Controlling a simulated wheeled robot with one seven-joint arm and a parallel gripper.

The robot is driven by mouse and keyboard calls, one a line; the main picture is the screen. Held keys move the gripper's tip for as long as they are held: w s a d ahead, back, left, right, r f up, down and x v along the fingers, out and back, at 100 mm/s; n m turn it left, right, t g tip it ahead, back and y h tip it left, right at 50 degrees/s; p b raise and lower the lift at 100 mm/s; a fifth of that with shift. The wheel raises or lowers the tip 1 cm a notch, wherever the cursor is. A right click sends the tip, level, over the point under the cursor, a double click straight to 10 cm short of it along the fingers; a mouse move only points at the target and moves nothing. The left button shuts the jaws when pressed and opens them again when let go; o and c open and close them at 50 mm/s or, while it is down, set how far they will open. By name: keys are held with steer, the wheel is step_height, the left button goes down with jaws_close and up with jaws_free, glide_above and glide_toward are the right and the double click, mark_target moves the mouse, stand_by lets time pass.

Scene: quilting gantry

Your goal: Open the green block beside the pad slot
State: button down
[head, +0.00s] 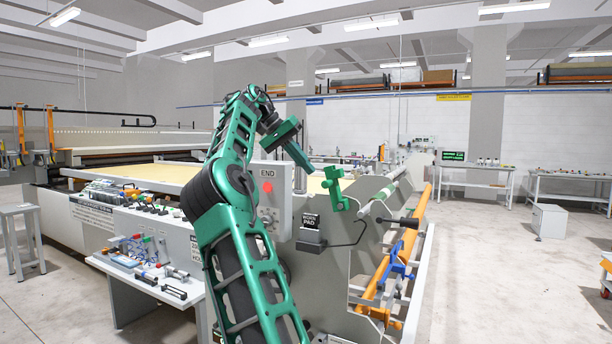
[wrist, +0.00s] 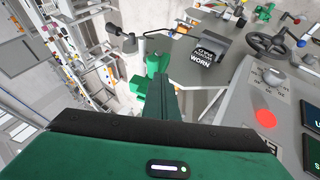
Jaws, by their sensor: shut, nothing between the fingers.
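The green block (head: 335,187) is a bright green stepped piece at the top edge of the grey machine end. In the wrist view the green block (wrist: 139,92) shows just beyond the fingers, partly hidden by them. A dark pad with a white label ending in WORN (wrist: 203,57) sits in a grey holder beside it; in the head view this worn pad (head: 310,221) is lower and left of the block. My gripper (head: 309,168) is shut and empty, above and left of the block. In the wrist view my gripper (wrist: 166,86) points towards the block; contact cannot be told.
A grey control box (head: 270,195) marked END, with a red button, stands left of the block. A tool-covered bench (head: 150,262) is at front left.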

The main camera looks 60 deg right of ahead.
steer(key=w+a+f+n+t+h, duration=0.1)
steer(key=w+a+f+n+h, duration=0.2)
steer(key=w+f+n+h, duration=0.4)
steer(key=n+t+h, duration=0.1)
steer(key=n+h, duration=0.3)
steer(key=n, duration=0.2)
glide_toward(329, 179)
steer(key=shift+w+d+f, duration=0.1)
steer(key=shift+d+f, duration=0.15)
steer(key=shift+d, duration=0.4)
steer(key=shift+w+d+f, duration=0.1)
steer(key=shift+d+f, duration=0.1)
steer(key=shift+d, duration=0.5)
steer(key=shift+w+d+f, duration=0.1)
steer(key=shift+d+f, duration=0.15)
steer(key=shift+d, duration=0.4)
steer(key=shift+s, duration=0.1)
steer(key=shift+s+d+r+m, duration=0.15)
steer(key=shift+s+r+m, duration=0.5)
steer(key=shift+s+m, duration=0.3)
steer(key=shift+w, duration=0.25)
